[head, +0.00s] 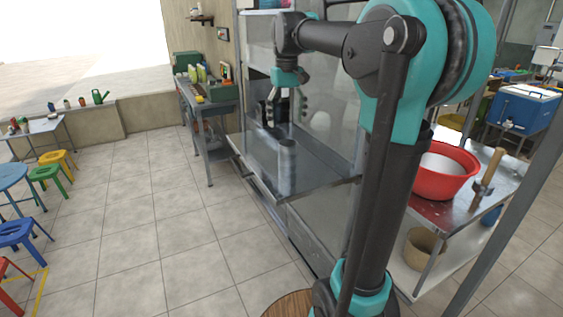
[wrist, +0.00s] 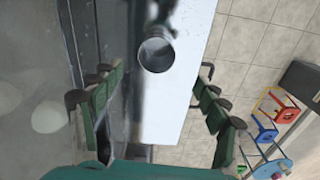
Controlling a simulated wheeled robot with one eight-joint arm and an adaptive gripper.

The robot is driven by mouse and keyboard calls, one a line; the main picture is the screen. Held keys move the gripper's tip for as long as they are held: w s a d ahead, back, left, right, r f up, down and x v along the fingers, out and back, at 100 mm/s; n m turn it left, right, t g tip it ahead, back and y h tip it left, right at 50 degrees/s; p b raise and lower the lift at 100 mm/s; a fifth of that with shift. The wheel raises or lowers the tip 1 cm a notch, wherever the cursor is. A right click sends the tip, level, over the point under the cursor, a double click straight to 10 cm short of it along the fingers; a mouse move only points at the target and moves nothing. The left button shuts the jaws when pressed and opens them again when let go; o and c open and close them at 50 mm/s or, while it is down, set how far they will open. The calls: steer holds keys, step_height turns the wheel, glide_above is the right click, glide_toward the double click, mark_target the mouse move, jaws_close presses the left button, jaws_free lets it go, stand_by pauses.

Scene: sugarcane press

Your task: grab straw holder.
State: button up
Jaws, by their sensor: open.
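A grey metal cylinder (head: 287,155), which looks like the straw holder, stands upright near the outer edge of the steel press shelf (head: 325,172). In the wrist view its round open top (wrist: 156,54) lies near the middle of the picture, just above the gap between the fingertips. I cannot make out straws in it. My gripper (head: 285,116) points down above the shelf, over the cylinder, with its fingers apart and empty. In the wrist view my green gripper (wrist: 155,78) has one finger on each side, and neither finger touches the cylinder.
A dark part of the press (head: 268,112) stands on the shelf just behind and left of my gripper. A side table (head: 205,100) with boxes is farther back. A red basin (head: 443,172) sits on a counter at right. The tiled floor at left is open, with coloured stools (head: 45,175) beyond.

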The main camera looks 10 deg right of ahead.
mark_target(287, 157)
steer(key=f, duration=1.4)
steer(key=shift+w+d, duration=0.1)
steer(key=shift+d, duration=0.15)
steer(key=shift+c, duration=0.6)
steer(key=c, duration=1.5)
